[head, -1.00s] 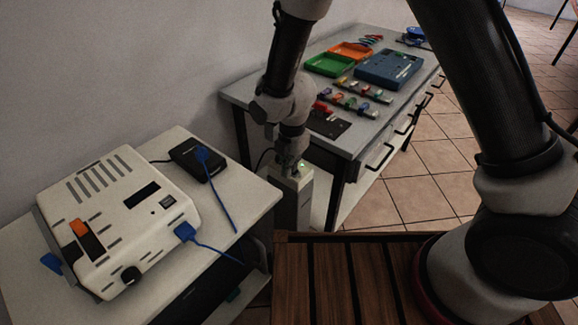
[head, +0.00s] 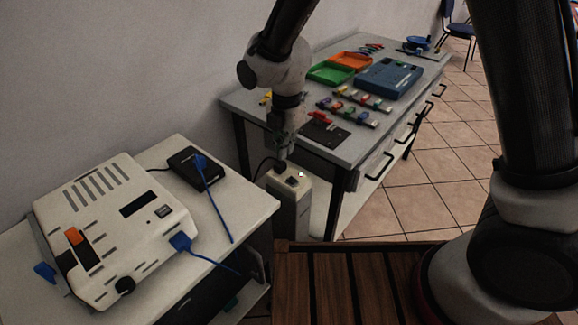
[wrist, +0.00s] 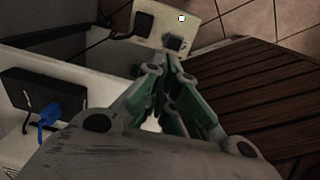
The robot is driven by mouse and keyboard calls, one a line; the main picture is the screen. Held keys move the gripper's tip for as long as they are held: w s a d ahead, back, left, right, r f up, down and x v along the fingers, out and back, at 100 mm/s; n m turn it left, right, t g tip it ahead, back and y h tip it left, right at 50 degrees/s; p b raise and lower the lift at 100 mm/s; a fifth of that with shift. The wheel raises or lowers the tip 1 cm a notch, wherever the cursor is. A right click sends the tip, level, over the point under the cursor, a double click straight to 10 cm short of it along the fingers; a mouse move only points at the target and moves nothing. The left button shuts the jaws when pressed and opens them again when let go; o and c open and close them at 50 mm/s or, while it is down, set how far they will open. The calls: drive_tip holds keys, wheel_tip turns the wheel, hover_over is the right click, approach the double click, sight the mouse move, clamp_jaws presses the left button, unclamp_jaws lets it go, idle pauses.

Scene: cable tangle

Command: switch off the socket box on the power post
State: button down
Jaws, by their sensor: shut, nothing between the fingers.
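The power post (head: 290,212) is a pale upright column between the two tables. The socket box (head: 279,183) forms its top, with a black plug (head: 281,167), a dark switch (head: 292,181) and a small pale light (head: 300,174). The wrist view shows the switch (wrist: 174,42), the plug (wrist: 143,22) and the bright white light (wrist: 181,18). My gripper (head: 283,154) points down just above the box, near the plug. Its fingers (wrist: 167,66) are shut and empty, just short of the switch in the wrist view. I cannot tell the switch's position.
A white table (head: 255,205) at left holds a cream device (head: 110,220) and a black box (head: 196,167) with blue cables. A grey workbench (head: 350,150) with trays stands close behind the post. A slatted wooden surface (head: 345,290) lies in front.

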sight(292, 180)
drive_tip(key=shift+w+a+r, duration=0.1)
drive_tip(key=shift+a+r, duration=0.05)
drive_tip(key=shift+r, duration=0.9)
drive_tip(key=shift+w+a+r, duration=0.1)
drive_tip(key=shift+a+r, duration=0.05)
drive_tip(key=shift+r, duration=0.85)
drive_tip(key=shift+t+y, duration=0.4)
drive_tip(key=shift+y, duration=0.1)
drive_tip(key=s+d, duration=0.1)
drive_tip(key=d, duration=0.1)
drive_tip(key=s+d, duration=0.1)
drive_tip(key=shift+s+d+r, duration=0.25)
drive_tip(key=shift+s+d, duration=0.05)
drive_tip(key=shift+f, duration=0.15)
drive_tip(key=f, duration=0.4)
drive_tip(key=w+a+f, duration=0.1)
drive_tip(key=f, duration=0.8)
drive_tip(key=shift+w+a+f, duration=0.2)
drive_tip(key=shift+a+f, duration=0.1)
